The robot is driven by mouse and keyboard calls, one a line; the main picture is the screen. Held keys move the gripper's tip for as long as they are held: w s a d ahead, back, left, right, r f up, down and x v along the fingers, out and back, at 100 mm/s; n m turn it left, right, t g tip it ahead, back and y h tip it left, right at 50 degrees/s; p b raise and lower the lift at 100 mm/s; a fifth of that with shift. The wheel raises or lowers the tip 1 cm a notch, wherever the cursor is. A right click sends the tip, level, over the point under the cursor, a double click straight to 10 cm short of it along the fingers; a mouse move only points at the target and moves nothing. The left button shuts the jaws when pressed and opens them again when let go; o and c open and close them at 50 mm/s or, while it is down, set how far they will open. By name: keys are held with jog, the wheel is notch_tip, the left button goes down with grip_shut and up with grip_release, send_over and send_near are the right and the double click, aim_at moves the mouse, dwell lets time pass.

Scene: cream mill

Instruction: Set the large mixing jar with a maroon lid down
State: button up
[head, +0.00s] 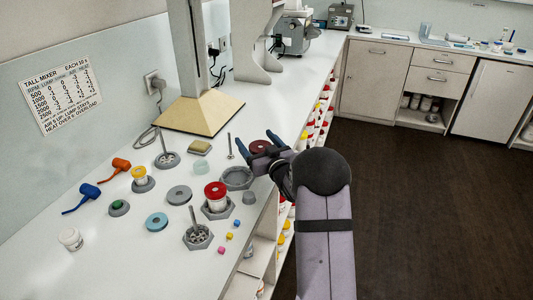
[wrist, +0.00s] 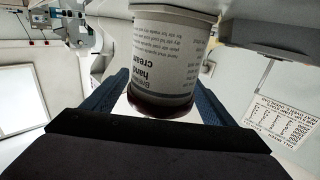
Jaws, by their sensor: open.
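The large mixing jar with a maroon lid (head: 260,146) is at the right part of the bench in the head view; its body is mostly hidden there. In the wrist view the jar (wrist: 167,50) appears upside down, with a pale hand cream label and the maroon lid toward the palm. My gripper (head: 257,141) is open, with one blue finger on each side of the jar. In the wrist view the fingers (wrist: 158,95) flank the jar's lid end. Whether they touch it, and what its base rests on, I cannot tell.
A grey hexagonal holder (head: 237,178) lies just in front of my gripper. A red-lidded jar (head: 215,192) stands in another holder. A wooden-based stand (head: 200,112) rises behind left. A metal rod (head: 230,146) stands close left. The bench edge drops to shelves at right.

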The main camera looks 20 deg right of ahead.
jog(key=s+b, duration=0.2)
jog(key=s, duration=0.9)
jog(key=shift+s, duration=0.3)
jog(key=shift+c, duration=0.5)
jog(key=shift+w+d+f+n+y, duration=0.3)
jog(key=shift+f+n+y, duration=0.1)
jog(key=shift+f+y, duration=0.25)
jog(key=shift+w+d+f+n+y, duration=0.1)
jog(key=shift+w+f+n+y, duration=0.05)
jog(key=shift+f+n+y, duration=0.45)
jog(key=shift+w+p, duration=0.3)
jog(key=shift+w, duration=0.05)
jog(key=shift+w+a+f+p, duration=0.15)
jog(key=shift+w+p, duration=0.2)
jog(key=shift+w, duration=0.75)
jog(key=shift+w+a+r+p, duration=0.1)
jog(key=shift+w+p, duration=0.2)
jog(key=shift+w, duration=0.8)
jog(key=shift+w+a+f+p, duration=0.15)
jog(key=shift+w+p, duration=0.2)
jog(key=shift+w, duration=0.75)
jog(key=shift+r, duration=0.1)
jog(key=c, duration=1.3)
